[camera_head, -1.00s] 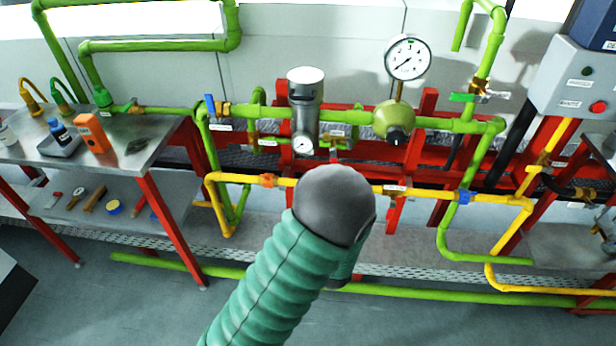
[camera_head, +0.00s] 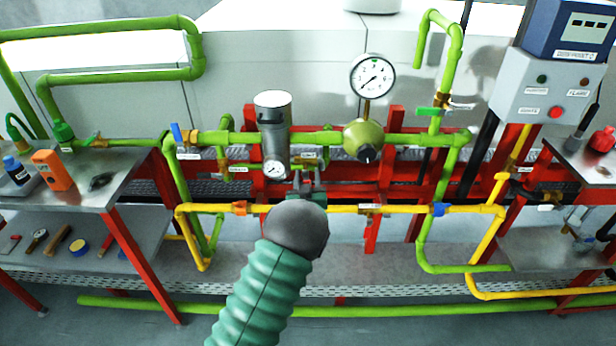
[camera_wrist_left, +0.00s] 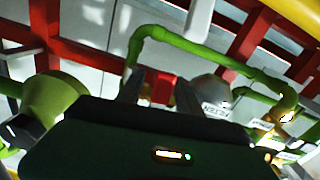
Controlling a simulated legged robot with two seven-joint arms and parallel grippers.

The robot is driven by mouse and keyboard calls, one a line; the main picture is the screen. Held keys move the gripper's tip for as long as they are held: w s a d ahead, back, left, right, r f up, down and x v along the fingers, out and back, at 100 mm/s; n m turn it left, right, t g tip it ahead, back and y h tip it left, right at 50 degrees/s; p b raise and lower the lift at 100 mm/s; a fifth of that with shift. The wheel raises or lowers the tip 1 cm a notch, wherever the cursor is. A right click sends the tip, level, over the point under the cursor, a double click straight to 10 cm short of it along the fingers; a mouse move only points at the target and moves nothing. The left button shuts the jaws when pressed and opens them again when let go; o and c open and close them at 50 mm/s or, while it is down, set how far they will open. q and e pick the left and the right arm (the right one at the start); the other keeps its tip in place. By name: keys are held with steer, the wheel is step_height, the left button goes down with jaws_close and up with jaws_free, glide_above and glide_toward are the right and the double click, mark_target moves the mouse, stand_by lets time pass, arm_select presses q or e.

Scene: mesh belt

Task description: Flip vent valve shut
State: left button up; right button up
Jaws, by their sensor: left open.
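A valve with a green lever (camera_head: 428,111) and a brass body sits on the upright green pipe at the right, below its hooked top. The lever lies across the pipe. I cannot read its tag, so I cannot confirm it is the vent valve. Another small valve with a tag (camera_head: 310,155) sits between the filter and the regulator. My right gripper is out of view.
The metal filter (camera_head: 274,130), green regulator (camera_head: 363,140) and pressure gauge (camera_head: 373,77) stand near my gripper. A yellow pipe (camera_head: 340,209) runs below. A blue-lever valve (camera_head: 177,134) is at left, a control box (camera_head: 545,85) at right. The space above the green lever's left side is fairly clear.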

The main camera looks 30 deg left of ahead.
arm_select(q)
steer(key=shift+w+a+f, duration=0.1)
steer(key=shift+w+a, duration=0.1)
steer(key=shift+a, duration=0.25)
steer(key=shift+d, duration=0.2)
steer(key=shift+c, duration=0.5)
steer(key=shift+d+r, duration=0.2)
steer(key=c, duration=0.5)
steer(key=shift+c, duration=1.2)
steer(key=shift+a, duration=0.1)
jaws_close()
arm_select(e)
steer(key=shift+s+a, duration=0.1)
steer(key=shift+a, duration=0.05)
arm_select(q)
steer(key=shift+s, duration=0.1)
